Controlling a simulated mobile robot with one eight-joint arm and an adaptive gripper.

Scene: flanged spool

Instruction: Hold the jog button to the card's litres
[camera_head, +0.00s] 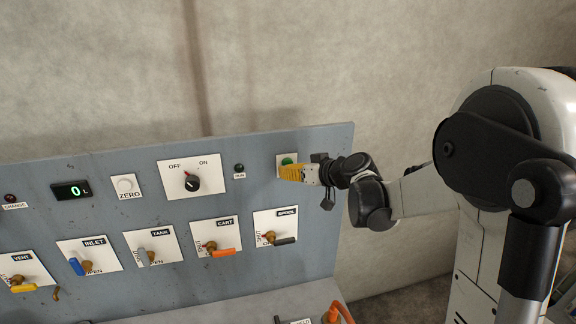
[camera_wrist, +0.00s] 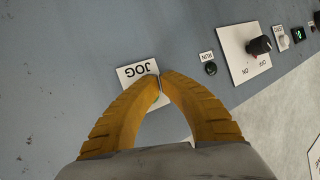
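The green jog button (camera_head: 288,160) sits on a white plate at the panel's upper right in the head view. My gripper (camera_head: 283,173) is just below and in front of it, its yellow fingers covering part of the plate. I cannot tell whether the tips touch the button. The litre display (camera_head: 72,190) reads 0 L. I see no readable litres card.
An OFF/ON knob (camera_head: 191,183), a dark RUN lamp (camera_head: 239,168) and a ZERO button (camera_head: 125,185) lie left of the jog button. An orange handle (camera_head: 338,312) shows at the bottom.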

